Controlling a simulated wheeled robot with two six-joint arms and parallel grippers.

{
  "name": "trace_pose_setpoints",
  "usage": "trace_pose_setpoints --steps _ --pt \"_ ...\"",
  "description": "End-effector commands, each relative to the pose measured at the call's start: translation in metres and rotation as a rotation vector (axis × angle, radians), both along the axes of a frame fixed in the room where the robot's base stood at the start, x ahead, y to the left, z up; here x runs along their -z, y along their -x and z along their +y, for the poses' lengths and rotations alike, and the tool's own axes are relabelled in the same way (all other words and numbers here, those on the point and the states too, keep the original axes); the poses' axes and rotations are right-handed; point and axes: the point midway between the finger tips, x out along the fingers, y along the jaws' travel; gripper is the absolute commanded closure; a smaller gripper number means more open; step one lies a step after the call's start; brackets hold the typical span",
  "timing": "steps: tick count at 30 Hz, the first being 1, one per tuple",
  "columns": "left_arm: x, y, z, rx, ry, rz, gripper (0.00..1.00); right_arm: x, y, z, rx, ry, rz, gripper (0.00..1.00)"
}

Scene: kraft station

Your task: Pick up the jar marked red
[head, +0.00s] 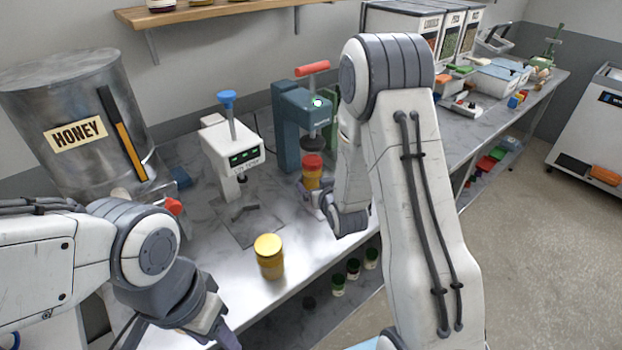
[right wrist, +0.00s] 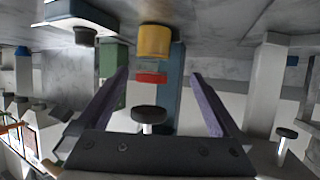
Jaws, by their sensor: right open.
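The jar marked red (head: 312,178) has a red top and a yellow body. It stands upright under the press head of the blue press. In the right wrist view, which looks upside down, its yellow body (right wrist: 155,41) and a red piece (right wrist: 151,78) show between my fingers. My right gripper (head: 318,200) is open around or just in front of the jar; I cannot tell if it touches. Its two purple fingers show apart in the wrist view (right wrist: 158,95). My left gripper (head: 222,332) is low at the front, partly cut off by the frame.
A yellow-lidded jar (head: 269,258) stands near the counter's (head: 232,290) front edge. The blue press (head: 287,125) and a white machine (head: 232,150) stand behind. A honey drum (head: 75,90) is at left. Several small jars (head: 353,268) sit on a lower shelf.

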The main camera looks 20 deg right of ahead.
Motion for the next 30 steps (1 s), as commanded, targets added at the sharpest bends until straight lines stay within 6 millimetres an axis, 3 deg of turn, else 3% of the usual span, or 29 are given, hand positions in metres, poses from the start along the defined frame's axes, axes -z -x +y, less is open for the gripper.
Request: trace_pose_setpoints --steps 4,10,30 --pt "-0.002 0.0 0.0 0.0 0.0 0.0 0.5 0.004 -0.01 -0.011 0.019 0.003 -0.037 0.0" --pt "-0.011 0.0 0.0 0.0 0.0 0.0 0.5 0.014 -0.039 -0.013 0.017 0.002 -0.04 0.0" --pt "-0.038 0.0 0.0 -0.001 0.0 0.0 0.5 0.032 -0.101 -0.019 0.017 0.003 -0.037 0.0"
